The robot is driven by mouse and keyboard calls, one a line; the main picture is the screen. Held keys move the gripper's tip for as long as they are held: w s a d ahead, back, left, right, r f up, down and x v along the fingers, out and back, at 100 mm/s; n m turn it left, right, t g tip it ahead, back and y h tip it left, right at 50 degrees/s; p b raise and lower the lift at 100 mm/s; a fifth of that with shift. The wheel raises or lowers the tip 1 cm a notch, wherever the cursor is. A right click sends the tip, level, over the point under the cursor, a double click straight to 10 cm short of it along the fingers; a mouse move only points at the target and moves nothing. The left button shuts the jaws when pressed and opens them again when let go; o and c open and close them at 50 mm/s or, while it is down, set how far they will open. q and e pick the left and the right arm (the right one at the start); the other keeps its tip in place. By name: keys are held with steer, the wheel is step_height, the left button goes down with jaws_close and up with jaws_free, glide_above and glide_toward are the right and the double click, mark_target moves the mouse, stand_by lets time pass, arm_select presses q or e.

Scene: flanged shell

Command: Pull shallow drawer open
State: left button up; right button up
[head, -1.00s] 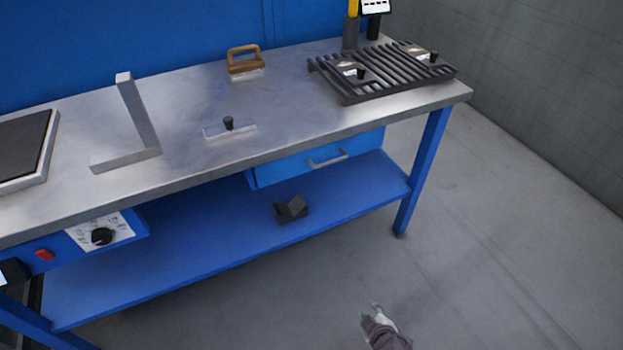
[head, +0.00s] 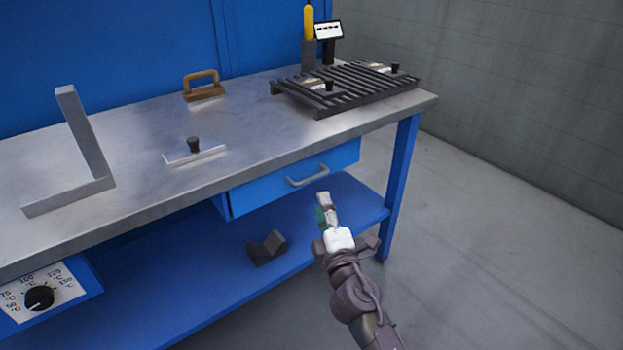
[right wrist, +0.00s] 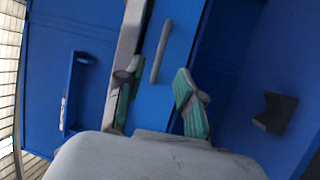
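The shallow blue drawer (head: 290,181) hangs under the right part of the bench top and looks shut. Its grey bar handle (head: 308,175) runs along the front. My right gripper (head: 323,206) is in front of and a little below the handle, apart from it. In the right wrist view, the gripper (right wrist: 155,90) has its two green-padded fingers spread with nothing between them. The handle (right wrist: 161,51) shows beyond the fingertips, between their directions. The left gripper is not in view.
The steel bench top (head: 130,150) overhangs the drawer. A blue lower shelf (head: 215,275) holds a dark V-shaped block (head: 267,248). A blue bench leg (head: 402,185) stands right of the drawer. The floor (head: 500,250) in front is clear.

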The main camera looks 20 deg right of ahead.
mark_target(313, 179)
steer(key=w, duration=0.3)
steer(key=w+r, duration=0.1)
steer(key=w, duration=0.5)
steer(key=shift+w+d+r, duration=0.15)
steer(key=shift+d+r, duration=0.05)
steer(key=shift+r, duration=0.15)
jaws_close()
